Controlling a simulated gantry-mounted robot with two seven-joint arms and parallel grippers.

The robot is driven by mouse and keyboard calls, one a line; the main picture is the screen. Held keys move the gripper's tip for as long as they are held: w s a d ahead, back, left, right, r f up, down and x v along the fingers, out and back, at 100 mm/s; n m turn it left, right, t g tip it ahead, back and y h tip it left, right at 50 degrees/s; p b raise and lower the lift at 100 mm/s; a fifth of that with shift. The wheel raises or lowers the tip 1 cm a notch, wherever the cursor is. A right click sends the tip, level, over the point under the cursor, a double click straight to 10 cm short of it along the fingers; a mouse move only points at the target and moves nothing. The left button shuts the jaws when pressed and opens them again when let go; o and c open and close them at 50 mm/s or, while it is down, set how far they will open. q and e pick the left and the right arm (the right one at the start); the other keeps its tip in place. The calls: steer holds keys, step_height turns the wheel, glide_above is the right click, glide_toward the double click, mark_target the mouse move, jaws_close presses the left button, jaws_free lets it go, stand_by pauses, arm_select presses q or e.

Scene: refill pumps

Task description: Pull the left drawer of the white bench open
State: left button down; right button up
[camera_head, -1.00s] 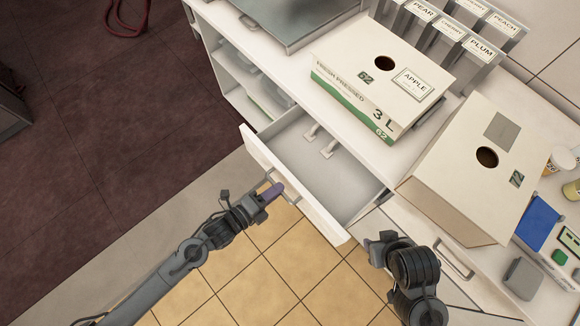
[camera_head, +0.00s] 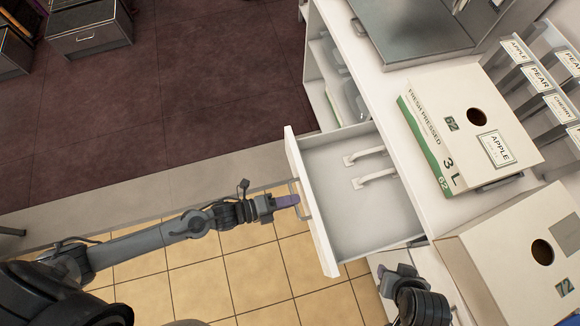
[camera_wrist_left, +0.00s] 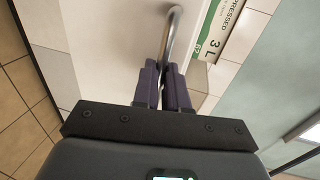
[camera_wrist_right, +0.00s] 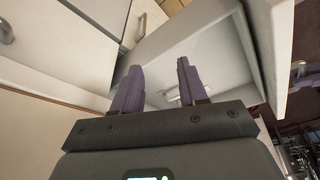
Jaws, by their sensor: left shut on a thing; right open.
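The left drawer (camera_head: 350,222) of the white bench (camera_head: 470,215) stands well out from the bench front, and its inside shows. Two white handle-like pieces (camera_head: 372,178) lie on its floor. My left gripper (camera_head: 290,201) is shut on the drawer's metal bar handle (camera_head: 304,199). In the left wrist view the purple fingers (camera_wrist_left: 166,88) close around the handle (camera_wrist_left: 172,38). My right gripper (camera_head: 398,278) is open and empty, to the right of the drawer near the bench front. In the right wrist view its fingers (camera_wrist_right: 157,88) are apart, with the open drawer (camera_wrist_right: 205,60) beyond.
A juice box labelled APPLE (camera_head: 470,130) and a second box marked 72 (camera_head: 520,250) stand on the bench top. A metal tray (camera_head: 410,30) is at the back. Tiled floor (camera_head: 235,280) is clear in front of the drawer.

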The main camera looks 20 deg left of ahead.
arm_select(q)
steer(key=c, duration=1.2)
jaws_free()
steer(key=p+v, duration=0.1)
steer(key=v, duration=0.9)
steer(key=shift+s+a+r, duration=0.1)
steer(key=shift+s+a, duration=0.15)
steer(key=shift+a, duration=0.05)
